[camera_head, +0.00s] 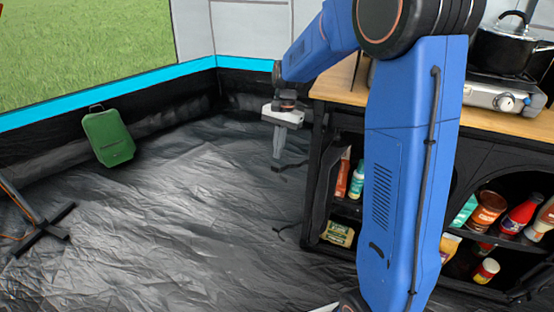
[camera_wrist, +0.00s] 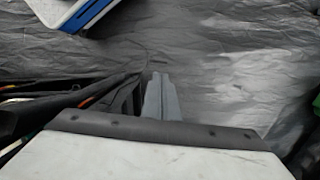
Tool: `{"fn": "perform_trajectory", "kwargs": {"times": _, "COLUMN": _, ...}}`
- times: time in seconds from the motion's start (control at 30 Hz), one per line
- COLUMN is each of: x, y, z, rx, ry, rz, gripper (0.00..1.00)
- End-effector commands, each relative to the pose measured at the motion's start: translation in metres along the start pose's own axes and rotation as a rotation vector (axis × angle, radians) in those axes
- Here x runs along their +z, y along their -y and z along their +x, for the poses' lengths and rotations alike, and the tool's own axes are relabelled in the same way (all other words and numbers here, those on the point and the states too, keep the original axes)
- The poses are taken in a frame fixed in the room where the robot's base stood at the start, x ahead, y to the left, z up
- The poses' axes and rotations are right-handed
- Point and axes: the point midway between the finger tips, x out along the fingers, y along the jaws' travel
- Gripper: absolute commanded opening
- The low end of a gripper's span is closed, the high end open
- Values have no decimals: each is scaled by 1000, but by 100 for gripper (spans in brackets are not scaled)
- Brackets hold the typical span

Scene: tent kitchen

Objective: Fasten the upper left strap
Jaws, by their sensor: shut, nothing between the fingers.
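The black cabinet (camera_head: 310,190) has an open left compartment. A thin dark upper strap (camera_head: 292,165) sticks out loose from its left edge. A second loose strap (camera_head: 284,232) hangs lower on the same edge. My gripper (camera_head: 277,157) points down just left of the cabinet, its fingertips close to the upper strap. I cannot tell whether they touch it. In the wrist view the grey fingers (camera_wrist: 158,78) are together with nothing between them. Dark strap-like pieces (camera_wrist: 95,88) lie to their left there, and I cannot tell which is the upper strap.
Bottles (camera_head: 357,180) and a packet (camera_head: 338,233) stand on the left compartment's shelves. A wooden top (camera_head: 520,123) carries a stove (camera_head: 490,95) and a black pot (camera_head: 507,48). A green case (camera_head: 108,137) stands by the tent wall. The dark floor (camera_head: 180,220) left of the cabinet is clear.

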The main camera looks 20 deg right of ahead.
Motion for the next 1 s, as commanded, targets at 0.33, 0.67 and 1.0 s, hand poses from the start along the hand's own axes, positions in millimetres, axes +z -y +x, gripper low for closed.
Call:
{"fn": "perform_trajectory", "kwargs": {"times": 0.33, "x": 0, "y": 0, "z": 35, "rx": 1, "ry": 1, "rz": 0, "gripper": 0}}
{"fn": "perform_trajectory", "kwargs": {"times": 0.67, "x": 0, "y": 0, "z": 37, "rx": 0, "ry": 0, "rz": 0, "gripper": 0}}
{"fn": "perform_trajectory", "kwargs": {"times": 1.0, "x": 4, "y": -4, "z": 38, "rx": 12, "ry": 0, "rz": -45, "gripper": 0}}
